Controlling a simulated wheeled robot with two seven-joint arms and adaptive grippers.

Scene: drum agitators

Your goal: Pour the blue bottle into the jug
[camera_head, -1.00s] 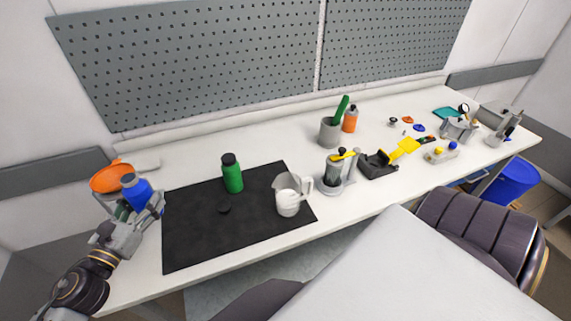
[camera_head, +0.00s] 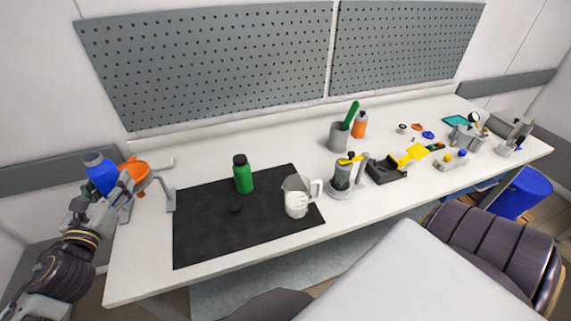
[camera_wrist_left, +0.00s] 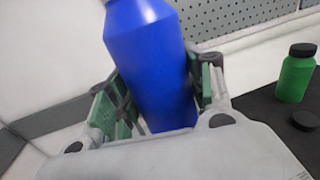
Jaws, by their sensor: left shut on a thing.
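In the left wrist view the blue bottle (camera_wrist_left: 150,65) stands between the green-padded fingers of the left gripper (camera_wrist_left: 158,98). The clear measuring jug (camera_head: 297,197), with a handle on its right and white markings, stands upright at the right part of the black mat (camera_head: 205,245). My right gripper is not seen.
A green bottle (camera_head: 244,175) stands on the mat with a small black cap (camera_head: 235,209) in front of it. A grey device (camera_head: 343,175) with a yellow lever stands right of the jug. The mat's front left is clear.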

